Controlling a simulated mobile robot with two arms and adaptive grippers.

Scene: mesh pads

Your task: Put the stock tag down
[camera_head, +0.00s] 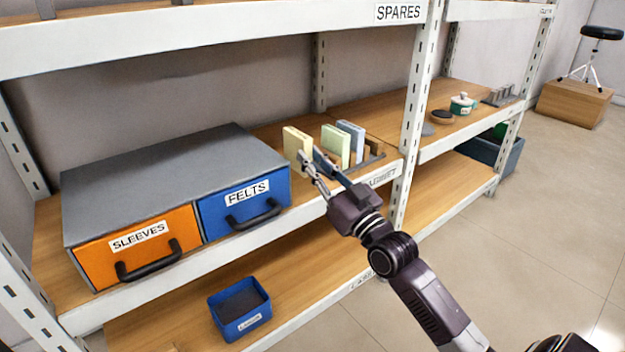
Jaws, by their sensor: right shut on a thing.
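A pale yellow upright slab (298,143), which I take to be the stock tag, is at my right gripper (312,160) on the middle shelf. The gripper is shut, with its fingertips at the slab's lower right side; the fingers hide part of that area. I cannot tell whether the slab's bottom touches the shelf. My left gripper is not in view.
An orange SLEEVES drawer (157,232) and blue FELTS drawer (225,218) sit left in a grey cabinet (150,175). A blue bin (240,325) is on the lower shelf. A white post (416,90) rises to the right. A green-and-white pot (462,104) stands beyond it.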

